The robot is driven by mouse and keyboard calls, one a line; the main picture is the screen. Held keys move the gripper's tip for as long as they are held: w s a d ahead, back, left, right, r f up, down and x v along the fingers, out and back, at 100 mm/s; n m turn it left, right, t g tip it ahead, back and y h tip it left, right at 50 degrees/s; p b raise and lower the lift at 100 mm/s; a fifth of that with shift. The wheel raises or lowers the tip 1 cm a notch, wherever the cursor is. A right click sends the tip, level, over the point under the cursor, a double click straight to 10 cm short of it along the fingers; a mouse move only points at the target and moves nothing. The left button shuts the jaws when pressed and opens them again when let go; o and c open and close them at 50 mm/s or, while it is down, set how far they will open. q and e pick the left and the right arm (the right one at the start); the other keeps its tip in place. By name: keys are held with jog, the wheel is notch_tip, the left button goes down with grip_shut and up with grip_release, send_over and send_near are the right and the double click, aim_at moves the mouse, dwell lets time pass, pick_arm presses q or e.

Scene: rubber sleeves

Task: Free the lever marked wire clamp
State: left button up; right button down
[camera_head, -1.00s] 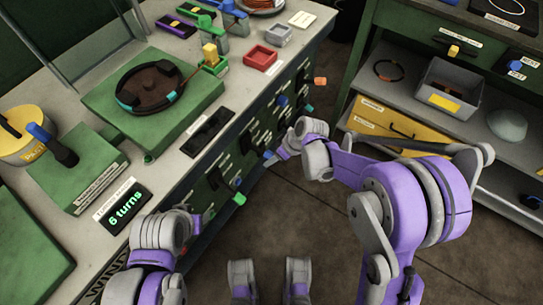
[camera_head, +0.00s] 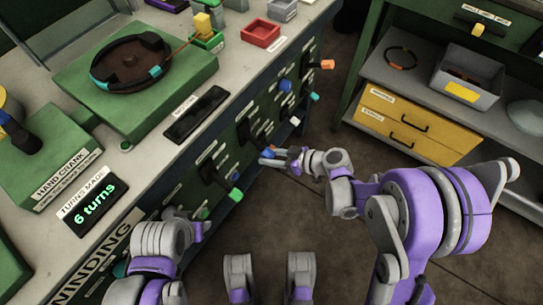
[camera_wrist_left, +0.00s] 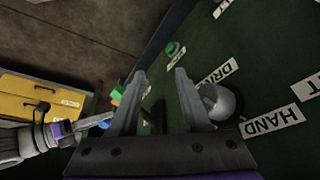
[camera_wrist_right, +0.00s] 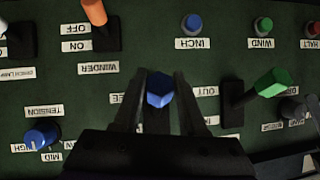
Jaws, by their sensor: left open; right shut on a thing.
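My right gripper (camera_head: 278,157) is at the bench's front panel. In the right wrist view it (camera_wrist_right: 164,84) is shut on a blue-tipped lever (camera_wrist_right: 159,90). The label by this lever is partly covered by my fingers and cannot be read. No label clearly reads wire clamp. A white-tipped lever (camera_wrist_right: 4,28) at the left edge of that view has a label too small to read surely. My left gripper (camera_wrist_left: 158,76) is open and empty, close to the panel's left part, near a round grey knob (camera_wrist_left: 218,102). In the head view its fingers are mostly hidden.
Nearby are an orange-tipped lever (camera_wrist_right: 94,12) marked winder, a green-tipped lever (camera_wrist_right: 274,82) and a blue tension knob (camera_wrist_right: 40,135). The bench top holds a winding disc (camera_head: 132,62) and a display (camera_head: 92,206) reading 6 turns. A shelf with yellow drawers (camera_head: 408,125) stands right; floor between is clear.

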dwell(0.4)
jog(key=shift+c, duration=2.3)
grip_release()
jog(key=shift+f, duration=0.1)
jog(key=p+v, duration=0.2)
jog(key=v, duration=0.8)
jog(key=shift+d, duration=0.35)
jog(key=shift+s, duration=0.15)
